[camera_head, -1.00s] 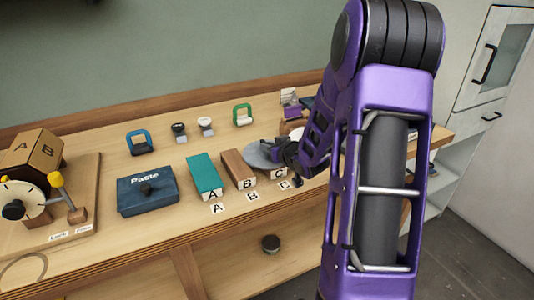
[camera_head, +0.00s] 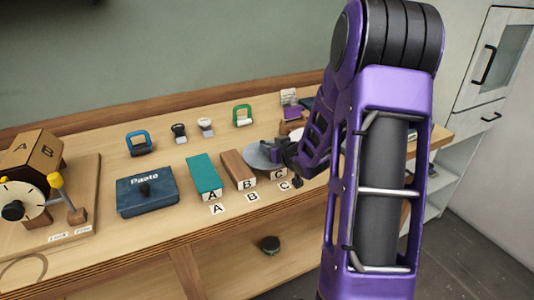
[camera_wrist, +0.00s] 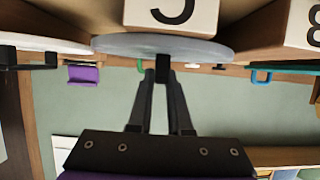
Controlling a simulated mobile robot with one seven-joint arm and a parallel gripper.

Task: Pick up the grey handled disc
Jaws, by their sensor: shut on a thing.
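The two fingers are closed on the handle from both sides. In the head view my gripper (camera_head: 291,156) is at the disc's right side, partly hidden by my purple arm. I cannot tell whether the disc touches the bench or block C.
A teal block A (camera_head: 204,174), a brown block B (camera_head: 237,169) and block C (camera_head: 276,174) stand close by. A blue Paste box (camera_head: 147,190), a blue handled item (camera_head: 139,142) and a green one (camera_head: 242,115) are on the bench. A round item (camera_head: 270,244) is below.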

